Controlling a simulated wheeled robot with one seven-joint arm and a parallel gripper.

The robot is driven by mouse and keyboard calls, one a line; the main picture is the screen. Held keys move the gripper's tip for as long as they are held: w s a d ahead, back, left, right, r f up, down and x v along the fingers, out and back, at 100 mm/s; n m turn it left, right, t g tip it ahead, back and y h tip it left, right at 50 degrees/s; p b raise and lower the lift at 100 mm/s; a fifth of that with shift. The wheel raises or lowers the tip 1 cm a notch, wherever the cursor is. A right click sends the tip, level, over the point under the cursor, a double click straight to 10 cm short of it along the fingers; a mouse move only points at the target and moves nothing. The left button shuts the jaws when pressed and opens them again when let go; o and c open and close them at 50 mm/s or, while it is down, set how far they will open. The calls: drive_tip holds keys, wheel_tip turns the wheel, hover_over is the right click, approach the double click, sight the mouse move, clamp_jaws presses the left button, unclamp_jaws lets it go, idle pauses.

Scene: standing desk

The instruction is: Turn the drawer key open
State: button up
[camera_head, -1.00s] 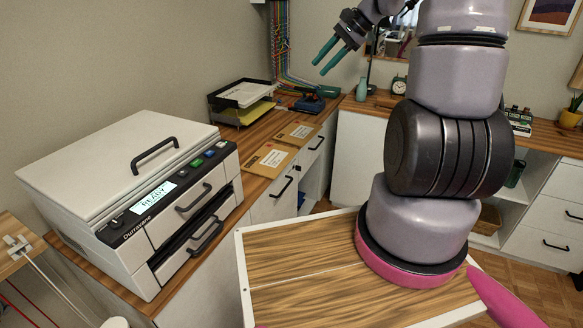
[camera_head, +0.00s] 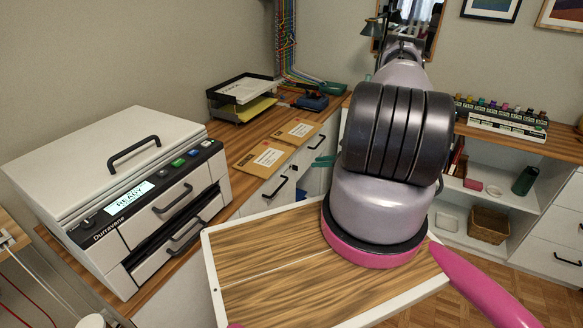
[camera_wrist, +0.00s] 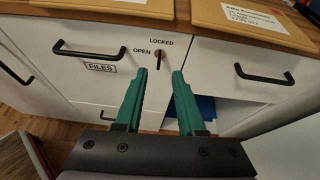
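In the wrist view a small key or lock (camera_wrist: 159,55) sits in the white cabinet front, with LOCKED printed above it and OPEN to its left. It is small, so I cannot tell its exact turn. A drawer labelled FILES (camera_wrist: 100,68) with a black handle is to its left. My gripper (camera_wrist: 160,72) has teal fingers spread apart, with the key between and beyond the tips, apparently not touching them. In the head view only part of the teal fingers (camera_head: 322,162) shows beside the cabinet; my arm hides the rest.
Envelopes (camera_head: 265,159) lie on the wooden desk above the drawers. Another black drawer handle (camera_wrist: 264,76) is at right, above an open space holding something blue (camera_wrist: 205,105). A printer (camera_head: 120,190) stands at left in the head view. Shelves with a basket (camera_head: 489,225) are at right.

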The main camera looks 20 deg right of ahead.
sight(295, 168)
drive_tip(key=f+x, duration=0.1)
drive_tip(key=x, duration=1)
drive_tip(key=shift+s+d+f+m+t, duration=0.2)
drive_tip(key=shift+f+m+t, duration=0.1)
drive_tip(key=shift+f+m, duration=0.15)
clamp_jaws()
